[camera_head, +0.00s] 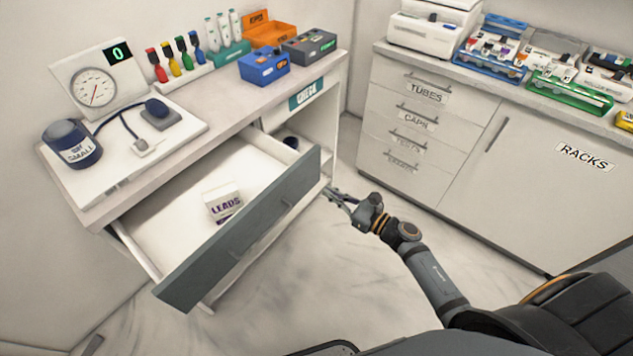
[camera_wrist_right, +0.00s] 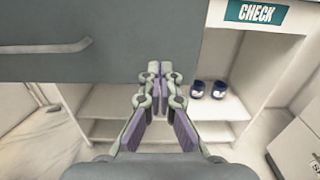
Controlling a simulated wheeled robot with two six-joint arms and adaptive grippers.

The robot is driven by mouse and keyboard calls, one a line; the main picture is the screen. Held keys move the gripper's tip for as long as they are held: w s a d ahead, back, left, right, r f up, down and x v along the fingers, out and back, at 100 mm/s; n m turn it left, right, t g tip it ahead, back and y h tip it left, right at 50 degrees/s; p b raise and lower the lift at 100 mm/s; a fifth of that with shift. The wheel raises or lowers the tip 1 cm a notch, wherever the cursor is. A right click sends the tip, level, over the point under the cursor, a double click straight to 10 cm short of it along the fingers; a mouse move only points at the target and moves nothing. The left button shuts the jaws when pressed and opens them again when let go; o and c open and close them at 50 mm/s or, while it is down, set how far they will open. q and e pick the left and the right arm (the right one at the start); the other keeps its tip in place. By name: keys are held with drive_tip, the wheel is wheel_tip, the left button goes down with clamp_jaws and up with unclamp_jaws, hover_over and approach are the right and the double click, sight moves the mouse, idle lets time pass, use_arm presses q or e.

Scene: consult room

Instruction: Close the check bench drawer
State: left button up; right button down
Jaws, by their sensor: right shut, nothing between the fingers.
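The check bench (camera_head: 215,103) stands at the left in the head view. Its drawer (camera_head: 245,235) is pulled well out, with a dark grey front and a white inside. A small white box marked LEADS (camera_head: 222,201) lies in the drawer. My right gripper (camera_head: 330,192) is shut and empty, just off the right end of the drawer front. In the right wrist view my fingertips (camera_wrist_right: 154,68) overlap the lower right part of the drawer front (camera_wrist_right: 110,55), left of the CHECK sign (camera_wrist_right: 255,13). I cannot tell whether they touch. The bar handle (camera_wrist_right: 45,47) is left of them. My left gripper is out of view.
A gauge board (camera_head: 95,90) with a SMALL cuff (camera_head: 72,145), coloured clips, and blue, grey and orange boxes stand on the bench top. Open shelves with dark blue items (camera_wrist_right: 208,89) lie beside and below the drawer. A drawer cabinet (camera_head: 425,130) stands at the right. Clear floor (camera_head: 330,260) lies in front.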

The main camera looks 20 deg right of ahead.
sight(308, 179)
drive_tip(key=p+x, duration=0.1)
drive_tip(key=x, duration=0.4)
drive_tip(key=shift+w+a, duration=0.25)
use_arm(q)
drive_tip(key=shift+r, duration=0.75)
